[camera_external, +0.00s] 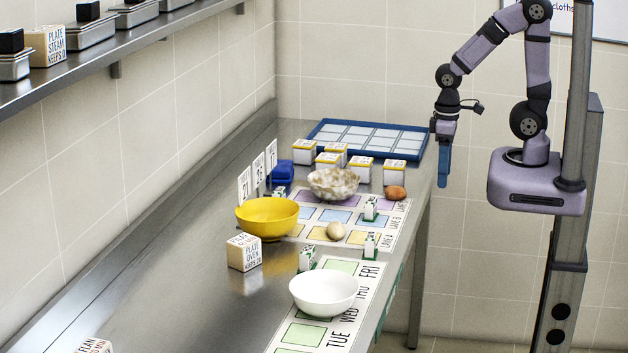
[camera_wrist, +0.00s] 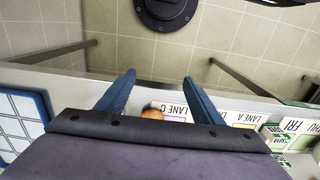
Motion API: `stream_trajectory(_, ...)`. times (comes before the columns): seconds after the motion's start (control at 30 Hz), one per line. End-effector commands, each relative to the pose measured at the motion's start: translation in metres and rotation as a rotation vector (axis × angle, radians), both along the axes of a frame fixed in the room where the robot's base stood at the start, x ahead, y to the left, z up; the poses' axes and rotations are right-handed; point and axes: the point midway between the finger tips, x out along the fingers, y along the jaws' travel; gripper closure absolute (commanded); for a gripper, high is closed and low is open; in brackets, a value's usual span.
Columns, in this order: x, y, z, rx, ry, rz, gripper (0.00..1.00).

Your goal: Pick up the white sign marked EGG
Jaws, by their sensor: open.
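Three upright white signs stand in a row by the wall side of the counter in the external view: a near one (camera_external: 244,186), a middle one (camera_external: 258,170) and a far one (camera_external: 271,156). Their dark marks are too small to read, so I cannot tell which says EGG. My gripper (camera_external: 444,182) hangs at the counter's right edge, far right of the signs, with blue fingers pointing down. In the wrist view my gripper (camera_wrist: 159,78) has its fingers spread with nothing held between them. No sign shows in that view.
A yellow bowl (camera_external: 267,218), speckled bowl (camera_external: 333,184) and blue block (camera_external: 279,172) stand near the signs. A brown egg (camera_external: 396,193), pale egg (camera_external: 336,231), white bowl (camera_external: 324,293) and several labelled cubes occupy the counter. A blue tray (camera_external: 416,148) lies behind. The left foreground is mostly clear.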

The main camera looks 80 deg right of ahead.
Motion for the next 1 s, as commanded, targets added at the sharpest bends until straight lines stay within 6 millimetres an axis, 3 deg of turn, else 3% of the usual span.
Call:
stream_trajectory(0.27, 0.001, 0.000, 0.006, 0.000, -0.002, 0.000, 0.39)
stream_trajectory(0.6, 0.001, 0.000, 0.052, 0.000, -0.006, 0.000, 0.39)
stream_trajectory(0.87, 0.063, 0.037, 0.041, 0.085, -0.161, 0.059, 0.39)
stream_trajectory(1.0, 0.109, 0.062, 0.039, 0.133, -0.286, 0.089, 0.39)
